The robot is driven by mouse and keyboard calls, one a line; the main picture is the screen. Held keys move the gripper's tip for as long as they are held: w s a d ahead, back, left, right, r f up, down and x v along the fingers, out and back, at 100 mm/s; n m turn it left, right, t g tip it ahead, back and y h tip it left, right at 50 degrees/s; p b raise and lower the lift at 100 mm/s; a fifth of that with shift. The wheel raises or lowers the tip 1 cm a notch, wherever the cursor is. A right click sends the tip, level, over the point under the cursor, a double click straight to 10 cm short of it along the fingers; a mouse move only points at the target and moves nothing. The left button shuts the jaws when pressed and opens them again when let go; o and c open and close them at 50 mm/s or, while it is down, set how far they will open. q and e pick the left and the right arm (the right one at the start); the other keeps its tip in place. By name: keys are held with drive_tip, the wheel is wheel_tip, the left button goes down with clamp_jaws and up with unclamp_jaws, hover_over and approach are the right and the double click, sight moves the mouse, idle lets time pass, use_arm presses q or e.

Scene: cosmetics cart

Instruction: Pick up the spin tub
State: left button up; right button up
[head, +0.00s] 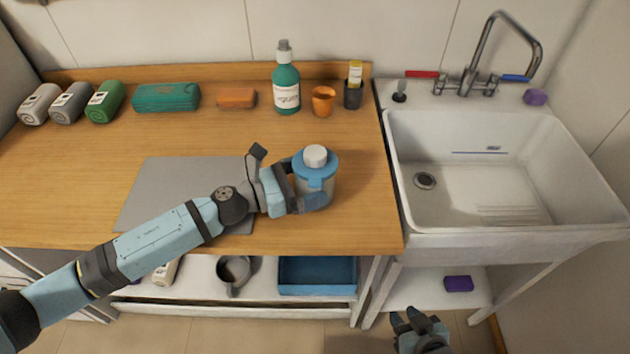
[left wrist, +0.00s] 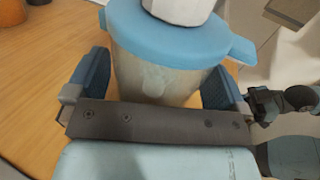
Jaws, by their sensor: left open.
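The spin tub (head: 316,170) stands upright near the front right of the wooden counter. It has a blue lid with a white knob and a translucent body. My left gripper (head: 308,186) is level with the tub, its fingers on either side of the body. In the left wrist view the tub (left wrist: 165,70) sits between the two blue finger pads of my left gripper (left wrist: 158,85), with a gap visible at the left finger. The jaws are open. My right gripper (head: 420,325) is low in front of the sink stand, with nothing seen in it; its finger opening is unclear.
A grey mat (head: 150,195) lies left of the tub under my arm. A green bottle (head: 286,85), an orange cup (head: 323,101) and a dark cup (head: 352,94) stand behind it. The sink (head: 480,235) is at the right. A blue tray (head: 317,276) is on the lower shelf.

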sight(305, 155)
use_arm(q)
drive_tip(key=c, duration=0.8)
drive_tip(key=shift+r, duration=0.15)
drive_tip(key=shift+r, duration=0.6)
wheel_tip(305, 155, up, 19)
drive_tip(key=p, duration=0.5)
drive_tip(key=shift+f, duration=0.2)
